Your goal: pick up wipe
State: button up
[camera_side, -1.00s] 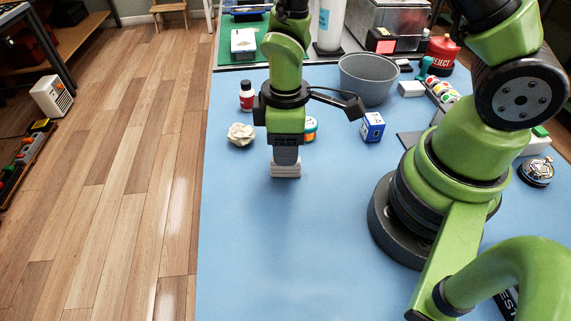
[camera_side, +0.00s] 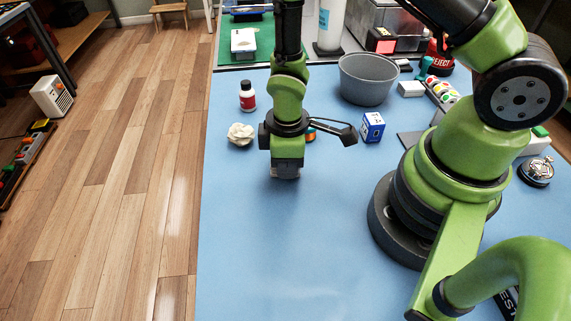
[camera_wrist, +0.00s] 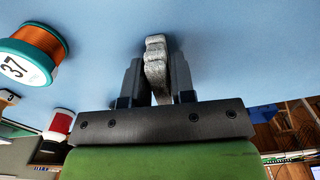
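The wipe (camera_wrist: 156,68) is a pale grey-white folded cloth, bunched into wavy layers in the wrist view. It sits between the two fingers of my gripper (camera_wrist: 158,80), which look closed against its sides. In the side view my gripper (camera_side: 286,176) points down, low at the blue mat left of centre. There the wipe is almost wholly hidden by the gripper. I cannot tell whether the wipe still touches the mat.
A blue box (camera_side: 372,127) and grey bowl (camera_side: 367,80) are further right. The front of the blue mat (camera_side: 300,255) is clear.

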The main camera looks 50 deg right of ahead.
grip_shut()
jog(key=shift+r, duration=0.1)
